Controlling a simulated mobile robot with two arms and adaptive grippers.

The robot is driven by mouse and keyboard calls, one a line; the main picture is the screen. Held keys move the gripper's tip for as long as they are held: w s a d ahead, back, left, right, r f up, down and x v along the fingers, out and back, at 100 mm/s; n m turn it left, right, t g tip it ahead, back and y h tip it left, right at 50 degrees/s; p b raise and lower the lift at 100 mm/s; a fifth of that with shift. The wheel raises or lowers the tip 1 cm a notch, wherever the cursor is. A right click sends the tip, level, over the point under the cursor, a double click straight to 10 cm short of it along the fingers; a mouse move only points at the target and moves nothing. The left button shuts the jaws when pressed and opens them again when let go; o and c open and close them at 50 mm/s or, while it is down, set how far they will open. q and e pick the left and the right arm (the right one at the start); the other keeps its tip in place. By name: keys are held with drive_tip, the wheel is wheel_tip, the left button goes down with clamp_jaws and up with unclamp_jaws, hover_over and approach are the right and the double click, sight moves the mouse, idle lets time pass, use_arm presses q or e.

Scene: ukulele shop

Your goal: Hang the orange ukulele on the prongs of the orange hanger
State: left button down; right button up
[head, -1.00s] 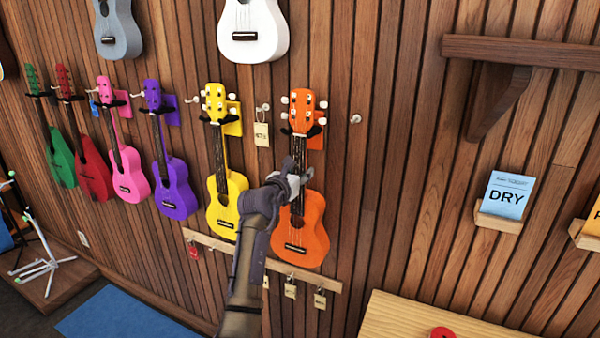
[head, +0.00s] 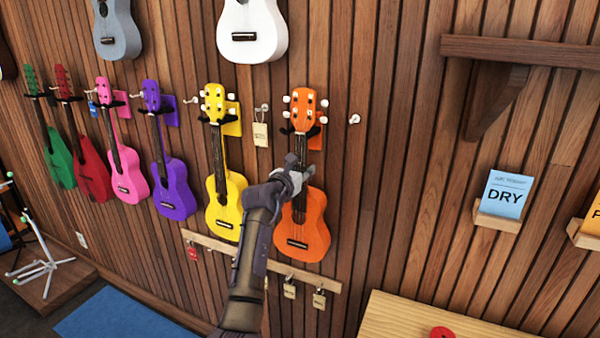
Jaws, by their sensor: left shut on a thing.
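The orange ukulele (head: 302,232) hangs upright in front of the slatted wall, strings facing out. My left gripper (head: 294,176) is shut on its neck, just above the body, and hides part of the neck. The ukulele's headstock (head: 305,105) is at the orange hanger (head: 316,140), whose plate shows partly behind it. The hanger's dark prongs (head: 314,131) show on either side of the neck, just below the headstock. I cannot tell whether the headstock rests on them. My right gripper is not in view.
A yellow ukulele (head: 226,205) hangs close on the left, with purple (head: 174,190), pink, red and green ones beyond. A tagged hook (head: 261,122) and a bare knob (head: 354,119) flank the headstock. A key rail (head: 260,260) runs below; a wooden table (head: 400,322) stands lower right.

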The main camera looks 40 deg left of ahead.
use_arm(q)
drive_tip(key=shift+w+r, duration=0.1)
drive_tip(key=shift+r, duration=0.2)
drive_tip(key=shift+p, duration=0.3)
drive_tip(key=shift+s+d+f+p, duration=0.15)
drive_tip(key=shift+s+f+p, duration=0.05)
drive_tip(key=shift+s+p, duration=0.15)
idle(0.5)
drive_tip(key=c, duration=0.6)
unclamp_jaws()
drive_tip(key=shift+f, duration=0.15)
drive_tip(key=shift+s, duration=0.1)
